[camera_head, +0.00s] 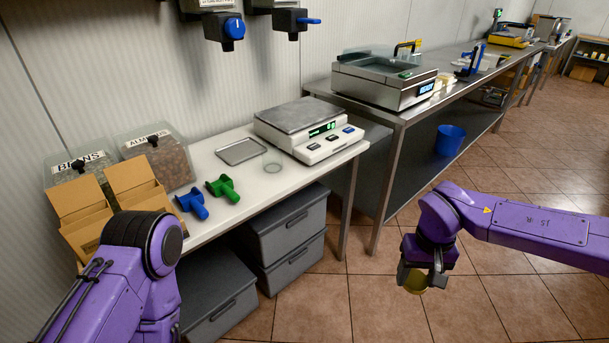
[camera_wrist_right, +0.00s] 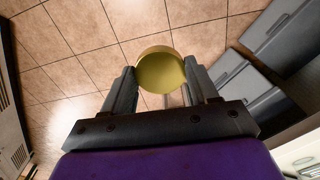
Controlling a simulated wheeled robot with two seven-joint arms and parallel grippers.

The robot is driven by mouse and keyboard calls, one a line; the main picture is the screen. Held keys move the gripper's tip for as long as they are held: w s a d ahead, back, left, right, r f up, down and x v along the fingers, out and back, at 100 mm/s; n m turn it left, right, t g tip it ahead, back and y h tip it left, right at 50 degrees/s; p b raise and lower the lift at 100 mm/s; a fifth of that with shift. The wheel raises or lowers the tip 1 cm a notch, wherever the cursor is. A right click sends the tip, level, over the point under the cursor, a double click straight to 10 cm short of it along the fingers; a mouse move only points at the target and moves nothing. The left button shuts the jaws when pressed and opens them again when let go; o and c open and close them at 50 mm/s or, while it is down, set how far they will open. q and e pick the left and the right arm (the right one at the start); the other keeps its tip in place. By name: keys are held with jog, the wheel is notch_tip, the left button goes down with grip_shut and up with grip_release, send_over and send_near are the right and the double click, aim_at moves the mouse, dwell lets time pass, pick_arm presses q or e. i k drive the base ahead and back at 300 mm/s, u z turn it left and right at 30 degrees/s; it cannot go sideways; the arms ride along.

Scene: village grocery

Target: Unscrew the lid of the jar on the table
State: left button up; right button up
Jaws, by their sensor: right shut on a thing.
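My right gripper (camera_head: 424,280) is shut on a round gold-yellow lid (camera_head: 415,282). It holds the lid above the tiled floor, to the right of the white table and clear of it. In the right wrist view the lid (camera_wrist_right: 161,70) sits between the two dark fingers of the right gripper (camera_wrist_right: 162,85). A small clear round glass thing (camera_head: 273,169), which may be the open jar, stands on the white table in front of the scale; its depth is hard to tell. My left arm shows at the lower left, but its gripper is not in view.
On the white table (camera_head: 258,194) are a scale (camera_head: 308,130), a metal tray (camera_head: 241,151), a blue scoop (camera_head: 192,203), a green scoop (camera_head: 223,188), bins and cardboard boxes. A steel counter (camera_head: 395,115) runs behind. The floor around the right gripper is free.

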aim_at(272, 150)
jog(key=z, duration=1.3)
jog(key=i, duration=1.1)
jog(key=u, duration=2.25)
